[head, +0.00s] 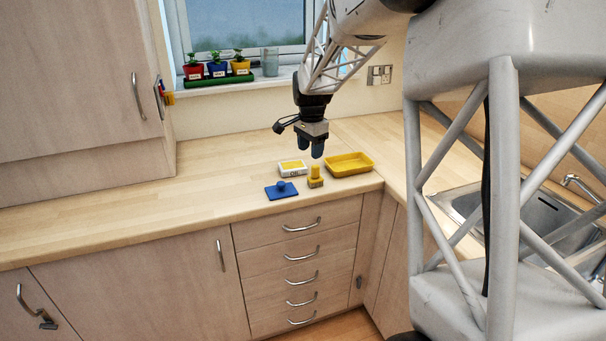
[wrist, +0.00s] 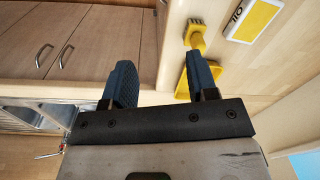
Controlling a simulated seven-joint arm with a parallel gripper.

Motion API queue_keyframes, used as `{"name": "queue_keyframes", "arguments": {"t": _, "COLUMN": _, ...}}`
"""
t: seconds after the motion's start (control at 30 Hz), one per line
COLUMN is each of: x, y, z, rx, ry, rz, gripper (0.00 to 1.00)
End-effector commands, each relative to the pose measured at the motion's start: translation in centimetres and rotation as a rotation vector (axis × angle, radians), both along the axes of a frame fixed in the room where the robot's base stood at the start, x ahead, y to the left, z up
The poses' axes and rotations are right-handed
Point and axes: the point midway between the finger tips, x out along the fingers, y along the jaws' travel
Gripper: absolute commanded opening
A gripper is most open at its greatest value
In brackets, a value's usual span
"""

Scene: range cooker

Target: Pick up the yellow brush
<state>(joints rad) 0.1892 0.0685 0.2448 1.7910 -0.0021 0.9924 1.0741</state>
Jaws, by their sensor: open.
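The yellow brush (head: 315,177) stands on the wooden worktop with its handle up, between a blue square and a yellow tray. My gripper (head: 311,152) is open and empty, pointing down just above the brush. In the wrist view the brush (wrist: 195,34) lies beyond the fingertips of my gripper (wrist: 161,70), closer to the right finger and outside the gap between the fingers. No contact between finger and brush shows.
A yellow tray (head: 349,161) is right of the brush. A white box with a yellow top (head: 292,168) and a blue square with a knob (head: 281,194) are left. Worktop further left is clear. Potted plants (head: 218,68) line the windowsill. A sink (head: 538,214) is at right.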

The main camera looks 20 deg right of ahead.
Motion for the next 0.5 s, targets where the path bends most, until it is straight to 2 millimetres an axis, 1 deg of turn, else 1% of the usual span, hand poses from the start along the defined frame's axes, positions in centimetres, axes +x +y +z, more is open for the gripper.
{"name": "queue_keyframes", "arguments": {"t": 0.03, "x": 1.2, "y": -0.7, "z": -0.9, "rx": 0.002, "ry": 0.007, "rz": -0.033, "gripper": 0.53}}
{"name": "queue_keyframes", "arguments": {"t": 0.2, "x": 4.9, "y": -2.8, "z": -3.2, "rx": 0.009, "ry": 0.022, "rz": -0.150, "gripper": 0.53}}
{"name": "queue_keyframes", "arguments": {"t": 0.3, "x": 6.6, "y": -3.9, "z": -4.5, "rx": 0.012, "ry": 0.030, "rz": -0.209, "gripper": 0.53}}
{"name": "queue_keyframes", "arguments": {"t": 0.4, "x": 7.9, "y": -4.7, "z": -5.5, "rx": 0.014, "ry": 0.036, "rz": -0.254, "gripper": 0.53}}
{"name": "queue_keyframes", "arguments": {"t": 0.5, "x": 8.6, "y": -5.2, "z": -6.2, "rx": 0.016, "ry": 0.040, "rz": -0.282, "gripper": 0.53}}
